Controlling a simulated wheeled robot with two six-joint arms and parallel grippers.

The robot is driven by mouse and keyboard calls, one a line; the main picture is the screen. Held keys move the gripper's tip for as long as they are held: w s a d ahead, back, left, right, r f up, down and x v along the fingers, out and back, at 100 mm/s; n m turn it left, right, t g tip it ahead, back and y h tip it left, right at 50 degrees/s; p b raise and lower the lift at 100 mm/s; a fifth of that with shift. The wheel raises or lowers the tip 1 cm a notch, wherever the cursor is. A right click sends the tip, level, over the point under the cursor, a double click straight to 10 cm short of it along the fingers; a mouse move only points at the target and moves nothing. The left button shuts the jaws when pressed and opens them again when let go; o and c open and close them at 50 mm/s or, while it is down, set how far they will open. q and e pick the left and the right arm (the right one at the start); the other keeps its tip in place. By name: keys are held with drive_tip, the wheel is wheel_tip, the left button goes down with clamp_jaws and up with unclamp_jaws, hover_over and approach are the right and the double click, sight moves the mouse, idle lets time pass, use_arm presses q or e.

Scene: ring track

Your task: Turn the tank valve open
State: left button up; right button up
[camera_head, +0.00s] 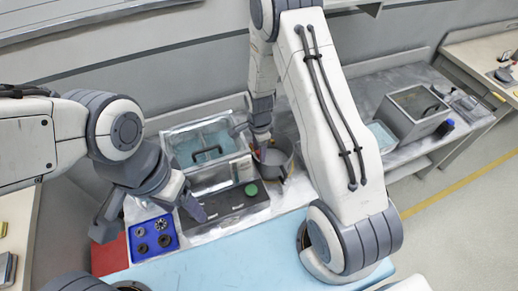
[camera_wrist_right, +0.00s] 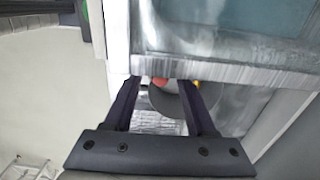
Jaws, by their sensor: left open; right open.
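The tank (camera_head: 240,170) is a pale metal box with clear bluish water inside, on the bench at centre left. It also shows across the top of the right wrist view (camera_wrist_right: 220,70). A small red part (camera_wrist_right: 160,81), seemingly the valve handle, shows below the tank's edge, with a bit of yellow (camera_wrist_right: 196,83) beside it. My right gripper (camera_wrist_right: 160,88) is open, its fingers on either side of the red part; contact cannot be told. In the head view it is beside the tank's right side, partly hidden.
A grey round container (camera_head: 278,162) stands right of the tank. A dark panel with a green button (camera_head: 251,189) lies in front. The blue tray (camera_head: 153,238) holds several round parts, near a red mat (camera_head: 110,257). A metal box (camera_head: 412,112) stands farther right. The light blue mat (camera_head: 250,250) is clear.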

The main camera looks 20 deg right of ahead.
clamp_jaws()
idle(1.4)
